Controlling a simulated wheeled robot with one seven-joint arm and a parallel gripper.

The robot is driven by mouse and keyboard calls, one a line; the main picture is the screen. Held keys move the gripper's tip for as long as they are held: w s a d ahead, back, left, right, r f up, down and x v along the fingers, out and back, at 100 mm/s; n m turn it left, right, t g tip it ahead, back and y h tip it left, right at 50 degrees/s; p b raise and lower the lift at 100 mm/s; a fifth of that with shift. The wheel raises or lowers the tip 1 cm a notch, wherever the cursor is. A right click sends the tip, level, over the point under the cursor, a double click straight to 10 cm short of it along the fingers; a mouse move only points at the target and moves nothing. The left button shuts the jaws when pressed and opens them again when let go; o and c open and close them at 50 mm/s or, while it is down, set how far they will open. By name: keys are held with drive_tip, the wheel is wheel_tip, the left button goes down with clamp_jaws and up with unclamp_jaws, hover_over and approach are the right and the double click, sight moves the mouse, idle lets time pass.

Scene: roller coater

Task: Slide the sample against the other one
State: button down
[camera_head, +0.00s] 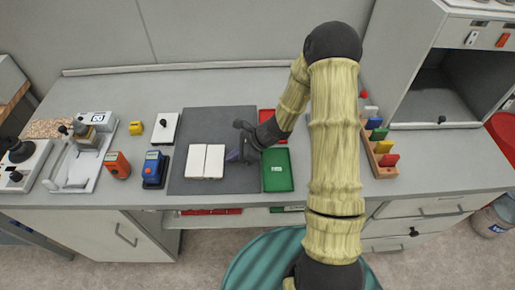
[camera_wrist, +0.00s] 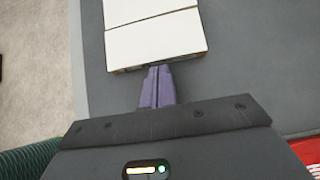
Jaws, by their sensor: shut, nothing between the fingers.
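Two white block-like samples lie side by side on the dark grey mat (camera_head: 220,117). The left sample (camera_head: 195,161) and the right sample (camera_head: 214,161) have only a thin dark seam between them; I cannot tell whether they touch all along it. In the wrist view the nearer sample (camera_wrist: 157,40) lies just ahead of my fingertips, with the farther sample (camera_wrist: 140,10) beyond it, cut by the frame's top. My gripper (camera_head: 232,155) is shut and empty, low at the right side of the right sample. Its purple fingers (camera_wrist: 158,72) reach that sample's edge; contact is unclear.
Green (camera_head: 278,170) and red (camera_head: 267,117) trays lie right of the mat. A blue device (camera_head: 153,170) and an orange one (camera_head: 117,165) stand to its left. A wooden rack (camera_head: 381,160) with coloured pieces stands right of my arm. The mat is clear behind the samples.

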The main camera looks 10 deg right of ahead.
drive_tip(key=d, duration=0.3)
drive_tip(key=d+r, duration=0.1)
drive_tip(key=shift+s+d, duration=0.15)
drive_tip(key=shift+s, duration=0.1)
drive_tip(key=v, duration=0.8)
drive_tip(key=shift+s+d+r+b, duration=0.2)
drive_tip(key=shift+s+r+b, duration=0.1)
drive_tip(key=s+r+n+h, duration=0.8)
drive_tip(key=s+n, duration=0.5)
drive_tip(key=n, duration=0.7)
drive_tip(key=shift+d+r+n+t+h, duration=0.2)
drive_tip(key=shift+r+n+t+h, duration=0.15)
drive_tip(key=shift+r, duration=0.25)
